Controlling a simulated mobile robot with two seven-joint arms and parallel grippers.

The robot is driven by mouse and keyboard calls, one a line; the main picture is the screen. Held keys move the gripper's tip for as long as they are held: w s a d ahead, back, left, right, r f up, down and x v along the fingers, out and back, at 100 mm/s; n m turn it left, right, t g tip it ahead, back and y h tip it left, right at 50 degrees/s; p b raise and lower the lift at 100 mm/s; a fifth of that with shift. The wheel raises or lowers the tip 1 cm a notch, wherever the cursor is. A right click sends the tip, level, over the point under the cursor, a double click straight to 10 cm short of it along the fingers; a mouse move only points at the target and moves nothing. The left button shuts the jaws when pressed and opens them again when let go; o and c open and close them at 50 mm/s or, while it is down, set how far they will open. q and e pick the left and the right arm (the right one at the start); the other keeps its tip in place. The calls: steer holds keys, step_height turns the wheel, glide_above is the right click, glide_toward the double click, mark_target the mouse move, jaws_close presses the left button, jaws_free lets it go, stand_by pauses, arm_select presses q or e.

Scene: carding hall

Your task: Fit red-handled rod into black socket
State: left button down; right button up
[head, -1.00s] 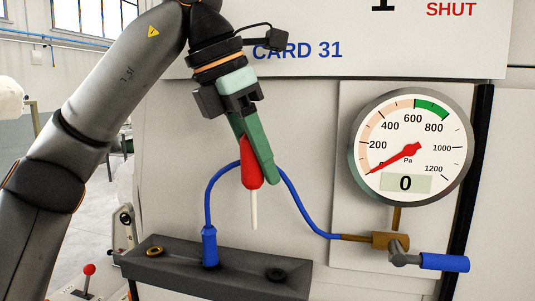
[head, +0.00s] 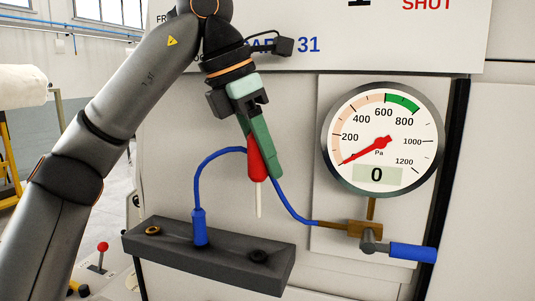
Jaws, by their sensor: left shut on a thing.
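My left gripper (head: 262,152) has its green fingers shut on the red handle (head: 255,166) of the red-handled rod. Its pale thin rod (head: 259,200) points down, nearly upright, with its tip free in the air. The black socket (head: 258,256) is a dark ring at the right of the top of the dark grey block (head: 215,268). The rod tip appears above this socket in the picture, with a clear gap between them. My right gripper is not in view.
A blue plug (head: 200,229) stands in the block's middle; its blue tube (head: 195,185) loops behind my gripper to a brass valve (head: 365,229) with a blue handle (head: 412,252). A brass ring socket (head: 152,231) is at the block's left. The gauge (head: 382,140) reads 0.

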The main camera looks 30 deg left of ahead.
arm_select(q)
steer(key=shift+f, duration=0.15)
step_height(320, 180, down, 6)
steer(key=b, duration=0.4)
steer(key=shift+r, duration=0.2)
steer(key=shift+p, duration=0.35)
stand_by(1.9)
steer(key=shift+f+b, duration=1.9)
steer(key=shift+f, duration=0.6)
steer(key=shift+c, duration=2.3)
jaws_free()
